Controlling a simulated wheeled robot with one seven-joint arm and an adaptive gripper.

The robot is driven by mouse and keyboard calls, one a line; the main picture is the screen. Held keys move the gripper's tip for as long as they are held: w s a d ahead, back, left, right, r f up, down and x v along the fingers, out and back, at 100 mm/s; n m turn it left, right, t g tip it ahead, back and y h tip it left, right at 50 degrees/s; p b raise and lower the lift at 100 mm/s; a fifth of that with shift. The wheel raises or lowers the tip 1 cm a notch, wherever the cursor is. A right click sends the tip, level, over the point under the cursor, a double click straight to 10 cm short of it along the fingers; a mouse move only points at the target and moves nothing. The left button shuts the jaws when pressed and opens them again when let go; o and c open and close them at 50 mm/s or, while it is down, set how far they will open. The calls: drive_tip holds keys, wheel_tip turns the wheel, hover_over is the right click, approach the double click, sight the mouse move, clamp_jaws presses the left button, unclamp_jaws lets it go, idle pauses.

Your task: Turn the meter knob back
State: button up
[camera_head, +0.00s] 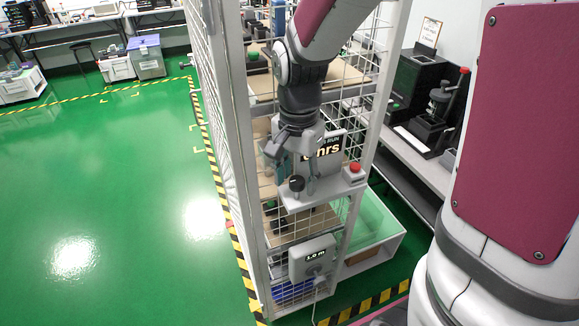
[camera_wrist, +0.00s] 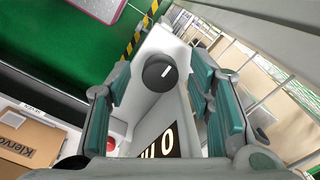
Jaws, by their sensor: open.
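The meter (camera_head: 300,201) is a light grey unit on the mesh cage, with a dark display showing partly hidden text ending in "hrs". Its round black knob (camera_head: 297,184) stands at the front left of its ledge. In the wrist view the knob (camera_wrist: 158,73) has a white pointer line aimed toward the upper right. My gripper (camera_head: 289,168) is open just above the knob. In the wrist view its teal-padded fingers (camera_wrist: 161,78) lie on either side of the knob, with gaps showing. A red button (camera_head: 355,168) is at the ledge's right end.
A second grey device (camera_head: 312,258) reading "1.0 m" hangs lower on the cage. The white cage post (camera_head: 232,130) and mesh stand close by my arm. A bench with black equipment (camera_head: 432,115) is at right. Green floor (camera_head: 110,180) at left is clear.

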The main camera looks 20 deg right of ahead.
clamp_jaws()
drive_tip(key=n+p, duration=0.1)
drive_tip(key=n, duration=0.2)
drive_tip(key=shift+s+n, duration=0.1)
drive_tip(key=shift+n, duration=0.3)
drive_tip(key=n+p, duration=0.2)
drive_tip(key=n, duration=0.3)
drive_tip(key=shift+d, duration=0.1)
drive_tip(key=n+p, duration=0.1)
drive_tip(key=n, duration=0.4)
drive_tip(key=shift+r+p, duration=0.1)
drive_tip(key=shift+p, duration=0.3)
drive_tip(key=shift+n+p, duration=0.75)
drive_tip(key=shift+n, duration=1.35)
